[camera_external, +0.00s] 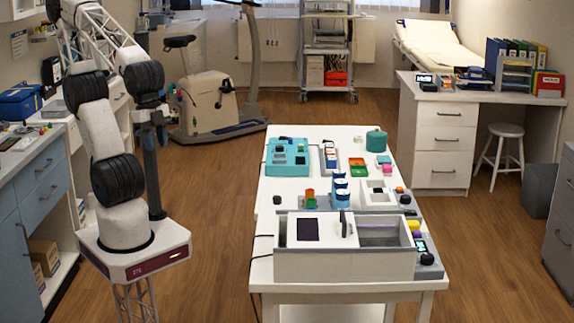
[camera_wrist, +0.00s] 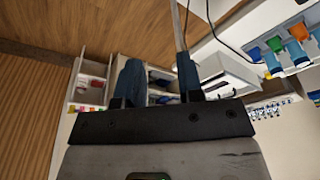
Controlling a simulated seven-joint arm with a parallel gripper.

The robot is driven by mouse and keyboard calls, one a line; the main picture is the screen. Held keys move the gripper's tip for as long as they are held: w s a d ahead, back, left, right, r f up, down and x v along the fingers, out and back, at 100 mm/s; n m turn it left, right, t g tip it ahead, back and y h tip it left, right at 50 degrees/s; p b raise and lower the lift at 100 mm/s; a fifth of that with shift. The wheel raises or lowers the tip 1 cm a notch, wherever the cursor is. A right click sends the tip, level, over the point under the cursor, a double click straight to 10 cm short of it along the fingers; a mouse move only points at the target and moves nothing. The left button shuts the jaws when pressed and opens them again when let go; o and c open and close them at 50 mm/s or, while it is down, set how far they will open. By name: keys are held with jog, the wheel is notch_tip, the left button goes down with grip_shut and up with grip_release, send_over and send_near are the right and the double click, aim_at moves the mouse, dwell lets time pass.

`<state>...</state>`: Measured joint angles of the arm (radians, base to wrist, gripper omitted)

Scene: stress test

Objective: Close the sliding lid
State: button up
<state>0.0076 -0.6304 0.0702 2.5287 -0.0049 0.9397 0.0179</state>
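The long pale box (camera_external: 345,265) stands at the near end of the white table in the external view. Its sliding lid (camera_external: 282,226) covers the left part, with a dark purple patch and an upright dark handle (camera_external: 342,222) near its right end. The right part of the box is open and shows a grey interior. My gripper (camera_external: 156,212) hangs left of the table, well apart from the box. In the wrist view my gripper (camera_wrist: 158,75) has its two dark blue fingers spread, with nothing held between them. I cannot surely identify the lid there.
Blue cups (camera_external: 341,188), an orange and green item (camera_external: 310,198) and a teal device (camera_external: 288,158) stand behind the box on the table. A grey panel with knobs (camera_external: 428,258) adjoins the box's right end. Floor is free between my base and the table.

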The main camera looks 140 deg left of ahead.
jog(key=shift+w+a+r, duration=0.1)
jog(key=shift+w+a, duration=0.05)
jog(key=shift+w, duration=0.2)
jog(key=shift+c, duration=1.1)
jog(key=w+a+m+y, duration=0.1)
jog(key=w+a, duration=0.1)
jog(key=w, duration=0.4)
jog(key=w+a+m+y, duration=0.1)
jog(key=w+a, duration=0.1)
jog(key=w, duration=0.5)
jog(key=w+a+r+m+t+y, duration=0.1)
jog(key=w+a, duration=0.2)
jog(key=w, duration=0.3)
jog(key=shift+w+r+m+y, duration=0.1)
jog(key=shift+w+m+y, duration=0.1)
jog(key=shift+m+y, duration=0.2)
grip_shut()
jog(key=w+a+f+m+t+y, duration=0.1)
jog(key=w+a+f+m, duration=0.1)
jog(key=w, duration=0.8)
jog(key=w+a+f+m+t+y, duration=0.1)
jog(key=w+a+f+m, duration=0.1)
jog(key=w, duration=0.8)
jog(key=shift+a+m, duration=0.5)
jog(key=shift+a, duration=0.25)
jog(key=shift+f, duration=0.1)
